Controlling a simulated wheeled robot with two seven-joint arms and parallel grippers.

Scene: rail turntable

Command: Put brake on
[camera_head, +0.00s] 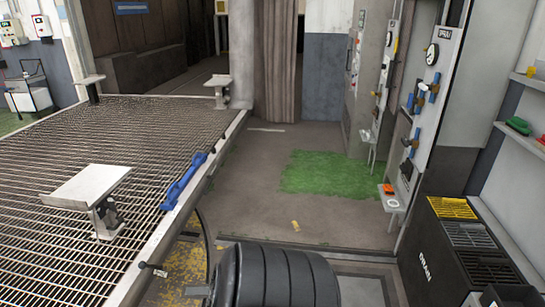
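No part is labelled as a brake, so I cannot tell which one it is. A blue bar-shaped handle (184,180) lies along the right edge of the grated platform (75,140). A small lever with a dark end (152,269) sticks out near the platform's lower right edge, beside a thin curved dark rail (207,250). A wall panel (432,85) at the right carries a round gauge (431,54) and blue-handled valves (421,95). Neither of my grippers is in view.
A black ribbed rounded object (275,277) fills the bottom middle. A black cabinet with a yellow grille (452,208) stands at the lower right. Metal pedestals (90,185) stand on the platform.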

